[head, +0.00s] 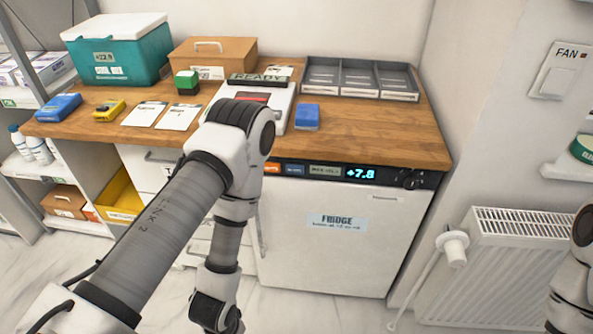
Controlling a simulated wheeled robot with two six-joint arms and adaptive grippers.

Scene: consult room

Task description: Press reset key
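The fridge (330,235) is white and stands under the wooden counter. Its dark control strip (388,178) runs along the top front edge, with a lit display (360,174) reading +7.8. Left of the display are an orange key (272,168), a blue key (294,169) and a grey-green key (325,171). Their lettering is too small for me to tell which is reset. My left arm rises in front of the counter and bends down left of the fridge; its gripper is not visible. Only a link of my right arm shows at the right edge.
The counter (385,135) holds a teal cool box (118,58), a cardboard box (212,58), a grey divided tray (340,78), a blue box (307,116) and a white device reading READY (278,112). A radiator (520,255) stands right of the fridge. The space before the fridge door is clear.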

